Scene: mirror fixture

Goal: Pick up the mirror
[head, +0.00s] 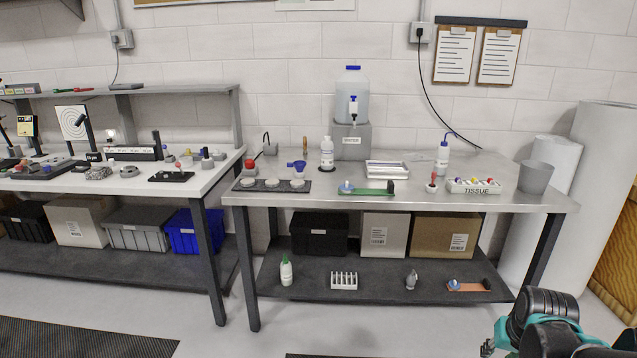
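Two small fixtures carry a pale blue round part that may be a mirror. One is a green strip (372,190) on the right bench top, with the pale blue piece (346,187) at its left end and a black block at its right end. The other is an orange strip (470,286) on the lower shelf, with a similar pale blue piece (454,284) and a black block. They are too small to tell which piece is the mirror. Part of my teal and black arm shows at the bottom right, well apart from both. I cannot make out my gripper.
The right bench (400,205) also holds a dark tray (240,186) of discs, a white rack (387,169), a tissue box (476,186), bottles and a grey bin (535,177). A cluttered left bench (135,187) stands beside it. The floor in front is mostly clear.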

